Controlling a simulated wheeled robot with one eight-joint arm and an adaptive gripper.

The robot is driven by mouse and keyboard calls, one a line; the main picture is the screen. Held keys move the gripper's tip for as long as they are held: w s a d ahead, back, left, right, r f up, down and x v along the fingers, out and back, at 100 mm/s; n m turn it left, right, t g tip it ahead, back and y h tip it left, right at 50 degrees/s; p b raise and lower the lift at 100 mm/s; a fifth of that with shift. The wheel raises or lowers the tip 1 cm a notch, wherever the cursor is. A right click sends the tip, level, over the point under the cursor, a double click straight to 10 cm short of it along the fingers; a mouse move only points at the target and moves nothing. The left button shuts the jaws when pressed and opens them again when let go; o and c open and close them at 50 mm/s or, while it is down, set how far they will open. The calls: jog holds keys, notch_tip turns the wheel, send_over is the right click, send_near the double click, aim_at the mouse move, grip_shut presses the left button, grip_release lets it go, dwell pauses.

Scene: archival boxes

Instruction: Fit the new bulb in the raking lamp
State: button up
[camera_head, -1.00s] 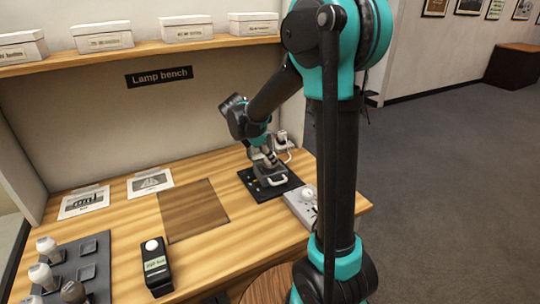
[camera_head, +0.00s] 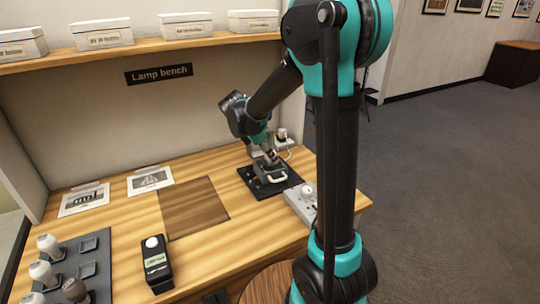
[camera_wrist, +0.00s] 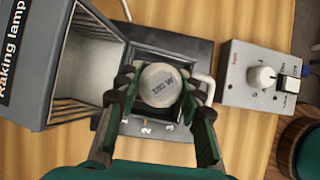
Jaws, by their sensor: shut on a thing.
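The raking lamp (camera_wrist: 78,72) is a dark grey housing with a pale, open inside and a ribbed side, at the left in the wrist view. Beside it is a dark square recess (camera_wrist: 176,58) with a frame marked 1, 2, 3. My gripper (camera_wrist: 160,98) is shut on a round pale bulb (camera_wrist: 161,85) with a wattage mark on its end. The bulb is over the recess; its lower end is hidden, so I cannot tell whether it is seated. In the head view my gripper (camera_head: 268,156) is over the lamp's black base (camera_head: 292,181).
A grey control box (camera_wrist: 250,92) with a white knob stands right of the lamp. A tray (camera_head: 103,268) with several bulbs and a black meter (camera_head: 156,265) are at the left of the bench. A dark mat (camera_head: 194,208) lies clear in the middle.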

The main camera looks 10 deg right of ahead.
jog(key=shift+f, duration=0.6)
jog(key=o, duration=0.9)
jog(key=shift+r, duration=0.1)
jog(key=shift+v, duration=5.4)
